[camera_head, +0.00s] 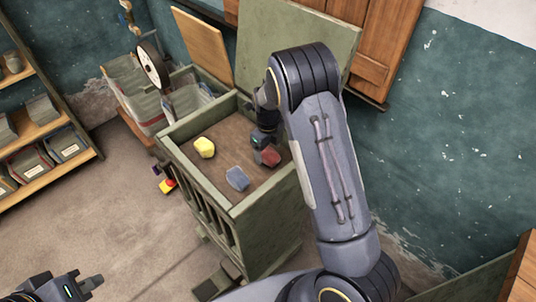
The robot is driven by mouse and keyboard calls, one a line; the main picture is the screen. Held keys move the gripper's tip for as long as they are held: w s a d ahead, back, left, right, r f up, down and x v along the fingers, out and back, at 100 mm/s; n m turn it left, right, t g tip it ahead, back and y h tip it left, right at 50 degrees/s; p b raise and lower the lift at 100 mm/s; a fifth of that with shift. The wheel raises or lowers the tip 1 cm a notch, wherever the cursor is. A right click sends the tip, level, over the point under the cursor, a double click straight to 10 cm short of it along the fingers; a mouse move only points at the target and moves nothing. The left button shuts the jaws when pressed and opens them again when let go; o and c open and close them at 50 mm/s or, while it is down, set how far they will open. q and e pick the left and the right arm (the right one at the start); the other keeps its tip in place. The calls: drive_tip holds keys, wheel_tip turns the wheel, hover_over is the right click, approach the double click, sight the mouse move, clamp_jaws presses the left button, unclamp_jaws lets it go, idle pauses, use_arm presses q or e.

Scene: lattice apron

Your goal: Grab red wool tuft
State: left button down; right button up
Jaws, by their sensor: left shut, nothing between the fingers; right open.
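The red wool tuft (271,158) lies on the brown bottom of an open green wooden chest (238,210), near the chest's right side. My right gripper (262,150) reaches down into the chest, open, right at the red tuft and covering part of it. I cannot tell whether the fingers touch the tuft. My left gripper (90,284) is shut and empty at the bottom left corner, well away from the chest.
A yellow tuft (204,147) and a blue-grey tuft (237,179) also lie in the chest. The chest's raised rim surrounds them, and its raised lid (240,50) stands behind. A shelf (45,135) stands at the left.

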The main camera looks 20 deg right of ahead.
drive_tip(key=shift+f, duration=1.45)
drive_tip(key=c, duration=1)
drive_tip(key=shift+r, duration=0.15)
